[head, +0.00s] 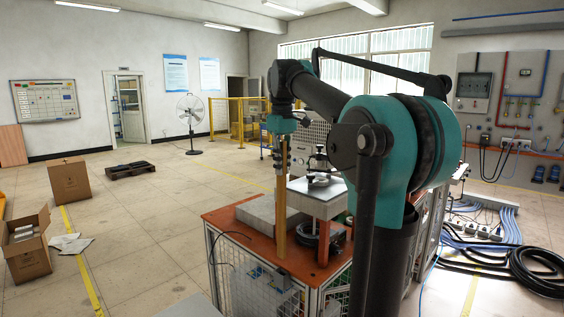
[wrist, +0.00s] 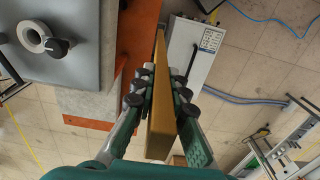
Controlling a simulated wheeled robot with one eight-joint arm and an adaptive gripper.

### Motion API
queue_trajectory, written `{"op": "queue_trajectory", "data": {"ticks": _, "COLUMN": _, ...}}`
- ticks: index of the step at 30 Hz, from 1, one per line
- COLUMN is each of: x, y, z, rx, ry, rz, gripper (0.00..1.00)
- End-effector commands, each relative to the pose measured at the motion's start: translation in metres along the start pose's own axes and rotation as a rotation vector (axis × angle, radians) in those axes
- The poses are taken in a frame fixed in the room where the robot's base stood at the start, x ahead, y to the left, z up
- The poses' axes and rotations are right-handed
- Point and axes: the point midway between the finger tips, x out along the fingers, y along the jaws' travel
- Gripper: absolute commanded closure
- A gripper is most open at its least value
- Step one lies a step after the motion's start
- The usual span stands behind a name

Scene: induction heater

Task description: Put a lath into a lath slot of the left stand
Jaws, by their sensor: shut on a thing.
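My gripper (head: 282,142) is shut on a long yellow-brown wooden lath (head: 282,210). In the head view the lath hangs upright from it, its lower part in front of the orange workbench. In the wrist view my gripper (wrist: 161,92) has its fingers on both sides of the lath (wrist: 160,125). A grey-topped stand (head: 308,196) is on the bench just right of the lath; its grey top (wrist: 75,45) also shows at the left of the wrist view. I cannot tell whether this is the left stand. No lath slot can be made out.
The orange bench top (head: 222,222) carries a pale grey block (head: 256,212) behind the lath and a dark coil (head: 308,234) below the stand top. A white box (wrist: 192,55) is beside the bench.

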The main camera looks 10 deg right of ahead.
Motion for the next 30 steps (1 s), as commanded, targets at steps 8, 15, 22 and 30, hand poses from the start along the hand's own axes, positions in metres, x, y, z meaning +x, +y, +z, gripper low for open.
{"op": "queue_trajectory", "data": {"ticks": 8, "x": 0.026, "y": 0.0, "z": 0.0, "rx": 0.0, "ry": 0.0, "rz": 0.0, "gripper": 1.0}}
{"op": "queue_trajectory", "data": {"ticks": 15, "x": 0.044, "y": 0.0, "z": 0.0, "rx": 0.0, "ry": 0.0, "rz": 0.0, "gripper": 1.0}}
{"op": "queue_trajectory", "data": {"ticks": 22, "x": 0.053, "y": 0.0, "z": 0.0, "rx": 0.0, "ry": 0.0, "rz": 0.0, "gripper": 1.0}}
{"op": "queue_trajectory", "data": {"ticks": 30, "x": 0.055, "y": 0.0, "z": 0.0, "rx": 0.0, "ry": 0.0, "rz": 0.0, "gripper": 1.0}}
